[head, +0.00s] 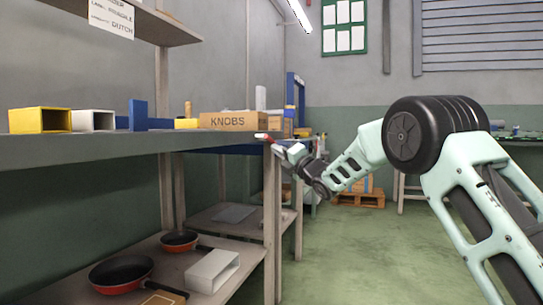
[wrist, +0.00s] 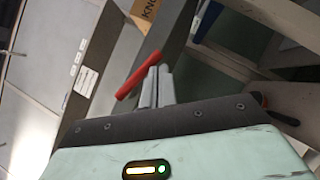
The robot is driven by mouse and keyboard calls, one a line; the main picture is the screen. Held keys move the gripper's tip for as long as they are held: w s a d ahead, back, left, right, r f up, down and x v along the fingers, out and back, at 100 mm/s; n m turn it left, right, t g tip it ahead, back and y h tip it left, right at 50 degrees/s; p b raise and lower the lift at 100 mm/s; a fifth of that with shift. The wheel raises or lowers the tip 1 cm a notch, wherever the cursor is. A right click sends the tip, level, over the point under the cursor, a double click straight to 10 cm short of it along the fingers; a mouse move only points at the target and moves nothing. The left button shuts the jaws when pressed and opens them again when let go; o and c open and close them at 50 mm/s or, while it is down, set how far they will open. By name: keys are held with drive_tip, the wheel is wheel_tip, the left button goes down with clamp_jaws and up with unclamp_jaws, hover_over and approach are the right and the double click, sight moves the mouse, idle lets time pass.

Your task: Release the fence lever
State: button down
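A red bar (wrist: 138,76), which looks like the fence lever, lies slanted just past my fingertips in the wrist view. The lever's mount is not clear.
The shelf top (head: 100,147) holds a yellow tube (head: 40,121), a white tube (head: 93,121), blue pieces (head: 138,115) and a KNOBS box (head: 232,121). Pans (head: 121,272) lie on the lower shelf. A wooden pallet (head: 358,200) stands behind. The green floor at centre is clear.

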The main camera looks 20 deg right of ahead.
drive_tip(key=shift+w+d+r, duration=0.15)
drive_tip(key=shift+r, duration=0.1)
idle(0.5)
drive_tip(key=shift+f, duration=0.1)
